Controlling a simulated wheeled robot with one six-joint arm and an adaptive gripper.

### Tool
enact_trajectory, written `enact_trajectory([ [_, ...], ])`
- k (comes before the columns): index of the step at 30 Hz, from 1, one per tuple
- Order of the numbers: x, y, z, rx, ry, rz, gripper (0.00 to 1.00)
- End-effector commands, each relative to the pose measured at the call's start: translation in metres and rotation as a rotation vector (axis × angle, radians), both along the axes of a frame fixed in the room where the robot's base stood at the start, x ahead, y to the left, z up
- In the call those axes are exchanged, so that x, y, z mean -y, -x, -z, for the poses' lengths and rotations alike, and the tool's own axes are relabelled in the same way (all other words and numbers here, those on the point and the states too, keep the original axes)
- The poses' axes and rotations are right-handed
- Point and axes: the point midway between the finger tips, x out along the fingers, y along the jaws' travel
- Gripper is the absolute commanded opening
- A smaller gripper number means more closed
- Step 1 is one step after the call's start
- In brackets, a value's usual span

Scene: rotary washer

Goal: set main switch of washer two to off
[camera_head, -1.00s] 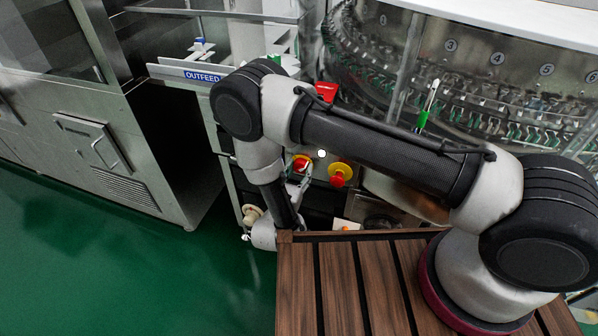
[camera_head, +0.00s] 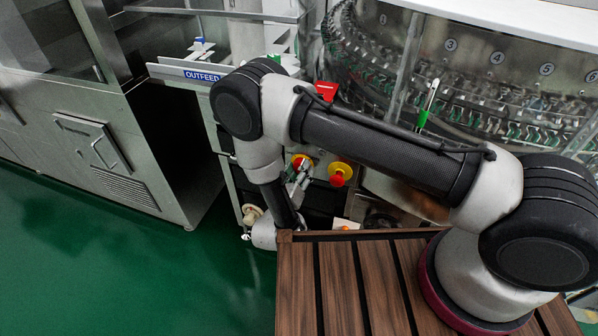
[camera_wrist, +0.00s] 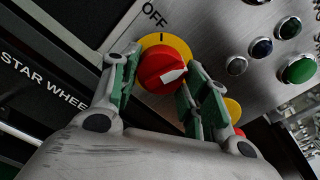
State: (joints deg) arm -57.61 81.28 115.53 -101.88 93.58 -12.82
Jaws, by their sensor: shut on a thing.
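The main switch is a red rotary knob (camera_wrist: 160,68) with a white pointer mark on a yellow plate (camera_wrist: 179,45). An "OFF" label (camera_wrist: 154,15) is printed beyond the plate at the upper left. The white mark points to the right in the wrist view, away from the label. My gripper (camera_wrist: 155,86) has one finger on each side of the knob and is shut on it. In the head view, the red and yellow switch (camera_head: 301,161) shows beside my gripper (camera_head: 299,178), which is partly hidden by my arm. Which washer this panel belongs to cannot be read.
A second red button on yellow (camera_head: 339,175) sits right of the switch. Green (camera_wrist: 299,70) and dark buttons (camera_wrist: 262,47) are close by on the panel. An "OUTFEED" sign (camera_head: 203,76) is above. The green floor (camera_head: 120,260) at left is clear.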

Motion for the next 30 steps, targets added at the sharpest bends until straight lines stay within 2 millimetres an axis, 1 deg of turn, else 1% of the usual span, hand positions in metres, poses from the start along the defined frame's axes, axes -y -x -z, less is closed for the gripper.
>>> enact_trajectory([
  [21,0.0007,0.001,-0.0008,-0.232,0.636,-0.003,0.22],
  [30,0.0007,0.0011,-0.0013,-0.311,0.854,-0.003,0.22],
])
